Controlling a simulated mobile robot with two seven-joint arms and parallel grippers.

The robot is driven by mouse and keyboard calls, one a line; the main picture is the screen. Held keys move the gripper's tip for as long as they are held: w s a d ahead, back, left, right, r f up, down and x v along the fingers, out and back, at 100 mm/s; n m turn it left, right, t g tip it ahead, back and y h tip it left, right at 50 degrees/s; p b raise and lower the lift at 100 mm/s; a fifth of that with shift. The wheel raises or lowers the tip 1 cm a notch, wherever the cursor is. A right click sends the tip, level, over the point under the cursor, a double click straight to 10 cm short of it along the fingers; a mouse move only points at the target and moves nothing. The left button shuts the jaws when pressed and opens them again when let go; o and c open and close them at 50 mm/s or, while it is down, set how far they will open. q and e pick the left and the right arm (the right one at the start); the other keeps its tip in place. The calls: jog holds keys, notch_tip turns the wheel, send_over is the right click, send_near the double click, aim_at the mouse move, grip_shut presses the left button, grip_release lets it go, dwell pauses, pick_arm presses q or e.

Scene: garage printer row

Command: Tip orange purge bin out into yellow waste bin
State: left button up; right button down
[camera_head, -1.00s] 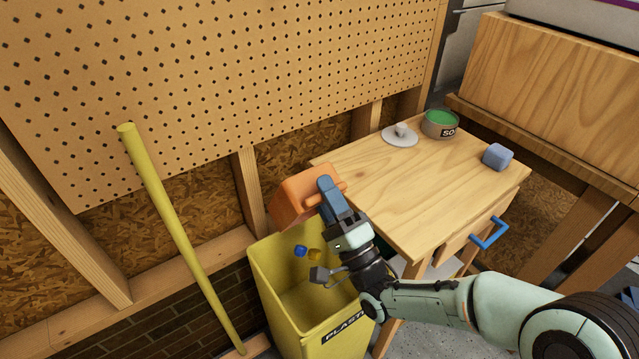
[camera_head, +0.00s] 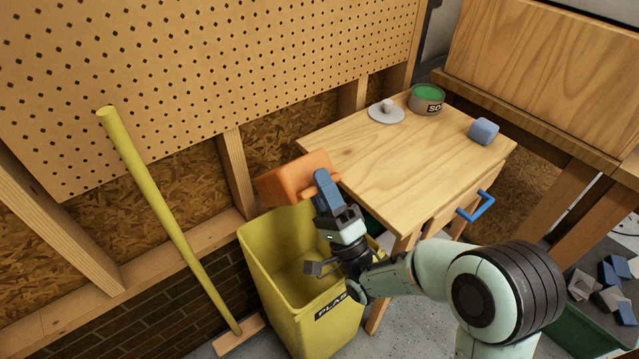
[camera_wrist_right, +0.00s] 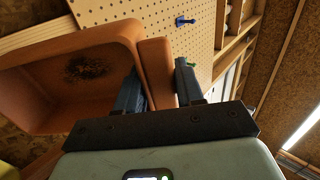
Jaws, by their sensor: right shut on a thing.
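The orange purge bin (camera_head: 292,178) is held tilted above the rear of the yellow waste bin's mouth. My right gripper (camera_head: 324,180) is shut on the bin's handle. In the right wrist view the gripper's fingers (camera_wrist_right: 160,78) stand on either side of that handle, and the orange bin's open inside (camera_wrist_right: 60,85) shows no loose pieces, only a dark speckled patch on its bottom. The yellow waste bin (camera_head: 268,265) stands upright on the floor, its label partly covered by my arm. The visible part of its inside shows no pieces; its bottom is hidden. My left gripper is out of view.
A wooden table (camera_head: 400,165) right of the waste bin carries a grey lid (camera_head: 385,113), a green-topped tin (camera_head: 427,99) and a blue block (camera_head: 483,131). A yellow-handled broom (camera_head: 165,210) leans left of the waste bin. A green crate (camera_head: 578,332) with scraps stands at the lower right.

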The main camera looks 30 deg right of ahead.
jog(key=shift+r, duration=0.1)
jog(key=shift+r, duration=0.65)
jog(key=shift+f, duration=0.75)
